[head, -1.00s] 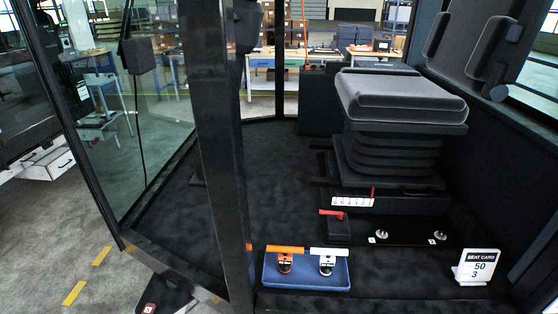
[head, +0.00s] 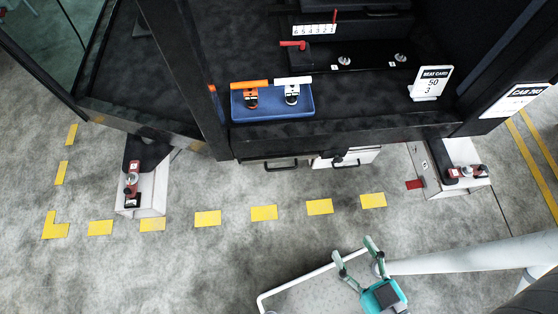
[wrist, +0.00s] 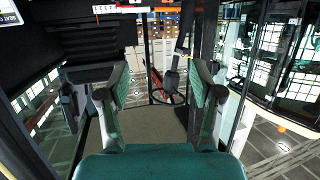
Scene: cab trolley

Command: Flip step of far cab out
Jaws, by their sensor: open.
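The near lower edge of the cab (head: 330,137) runs across the upper middle of the head view. Under it are a black bar-shaped handle (head: 281,166) and a pale panel (head: 362,156) with a dark fitting. One of these may belong to the step, but I cannot tell which, and no step clearly sticks out. My gripper (head: 354,250) is at the bottom of the head view, well short of the cab edge. Its teal body and green fingers show, spread open and empty. In the wrist view my gripper (wrist: 160,90) also has its fingers wide apart with nothing held.
Pale blocks with red-and-black clamps stand on the floor at left (head: 147,187) and right (head: 455,172). A blue tray (head: 272,115) with two handled tools and a seat card (head: 431,83) are on the cab floor. Yellow dashes (head: 264,213) mark clear grey floor.

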